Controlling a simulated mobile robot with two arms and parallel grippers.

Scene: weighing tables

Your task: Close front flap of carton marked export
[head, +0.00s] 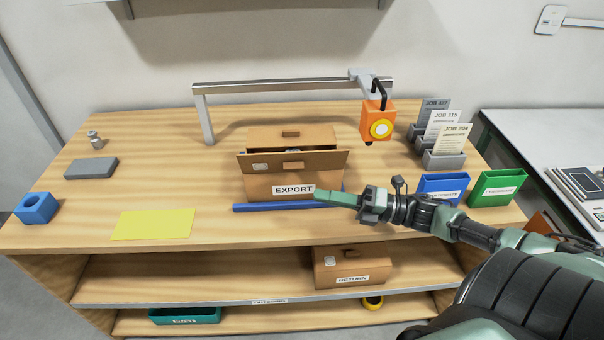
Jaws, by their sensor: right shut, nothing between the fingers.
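The brown carton marked EXPORT (263,187) stands on the wooden table, its label facing me. Its front flap (325,160) is not flat; it stands up and leans out along the front edge, with a grey patch and a brown tab on it. The rear flap (262,136) behind it has a brown tab. A narrow dark gap shows between the two flaps; the contents are mostly hidden. My right gripper (322,197) is shut and empty, pointing left just in front of the carton, by the right end of the label. I cannot tell whether it touches. My left gripper is out of view.
A blue bar (262,207) lies along the carton's front. An orange hanging device (376,120) hangs from a metal rail behind right. Blue (440,185) and green (498,188) bins stand right. A yellow sheet (152,225) lies left. A RETURN carton (325,268) sits on the shelf below.

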